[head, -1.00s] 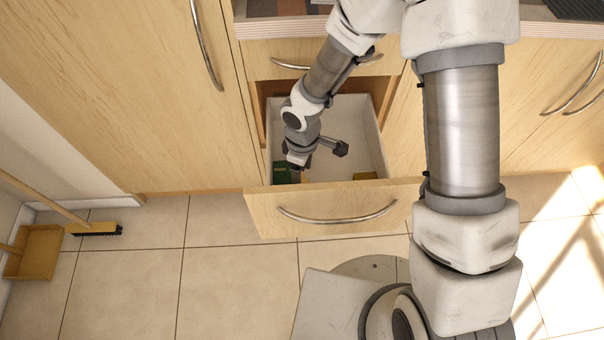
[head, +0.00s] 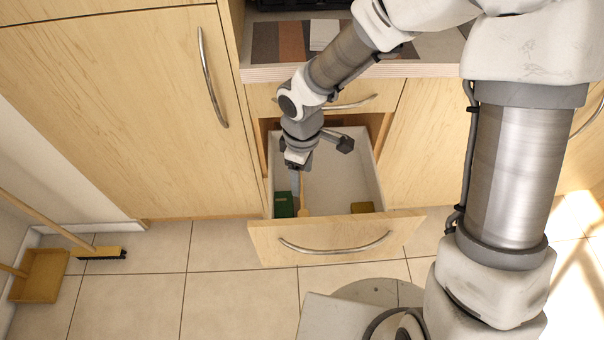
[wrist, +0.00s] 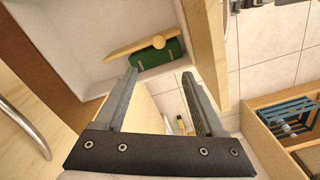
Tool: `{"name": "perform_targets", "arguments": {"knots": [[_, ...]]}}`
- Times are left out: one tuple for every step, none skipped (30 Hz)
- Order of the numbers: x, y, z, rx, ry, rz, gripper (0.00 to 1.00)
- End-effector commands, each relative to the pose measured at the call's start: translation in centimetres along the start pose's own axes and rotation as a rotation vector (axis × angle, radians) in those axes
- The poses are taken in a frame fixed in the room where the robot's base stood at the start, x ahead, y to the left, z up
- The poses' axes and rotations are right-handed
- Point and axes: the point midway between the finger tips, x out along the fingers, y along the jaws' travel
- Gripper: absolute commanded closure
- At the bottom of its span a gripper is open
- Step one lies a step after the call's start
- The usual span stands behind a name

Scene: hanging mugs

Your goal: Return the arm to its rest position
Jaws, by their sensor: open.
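My gripper (head: 296,180) points down over the left part of the open drawer (head: 335,238). In the wrist view my gripper (wrist: 160,75) has its two fingers spread apart with nothing held between them. My arm reaches down from the upper right and is bent over the drawer. In the drawer lie a green box (head: 284,204) and a light wooden utensil (head: 304,211) beside it. The wrist view shows the wooden utensil (wrist: 137,45) against the green box (wrist: 160,54), both beyond the fingertips.
The countertop (head: 430,48) is above the drawer, close to my arm. A tall cabinet door (head: 120,110) is at left. A broom (head: 100,253) and dustpan (head: 40,276) are on the tiled floor.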

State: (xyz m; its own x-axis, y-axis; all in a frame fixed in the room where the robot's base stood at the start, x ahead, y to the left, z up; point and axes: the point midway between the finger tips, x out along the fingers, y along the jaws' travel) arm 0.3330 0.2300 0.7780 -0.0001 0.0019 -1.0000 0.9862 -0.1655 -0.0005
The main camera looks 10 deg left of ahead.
Motion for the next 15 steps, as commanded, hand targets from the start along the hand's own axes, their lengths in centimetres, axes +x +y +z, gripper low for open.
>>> {"name": "perform_targets", "arguments": {"knots": [[0.0,0.0,0.0,0.000,0.000,0.000,0.29],[0.0,0.0,0.0,0.000,0.000,0.000,0.29],[0.0,0.0,0.0,0.000,0.000,0.000,0.29],[0.0,0.0,0.0,0.000,0.000,0.000,0.29],[0.0,0.0,0.0,0.000,0.000,0.000,0.29],[0.0,0.0,0.0,0.000,0.000,0.000,0.29],[0.0,0.0,0.0,0.000,0.000,0.000,0.29],[0.0,0.0,0.0,0.000,0.000,0.000,0.29],[0.0,0.0,0.0,0.001,0.000,0.001,0.29],[-0.1,0.1,0.1,0.004,0.000,0.003,0.29],[-0.3,0.2,0.2,0.009,-0.001,0.006,0.29],[-0.6,0.4,0.5,0.022,-0.002,0.014,0.29],[-1.0,0.7,0.8,0.036,-0.004,0.022,0.29],[-1.5,0.9,1.2,0.054,-0.006,0.032,0.29],[-2.3,1.4,1.9,0.083,-0.010,0.048,0.29]]}}
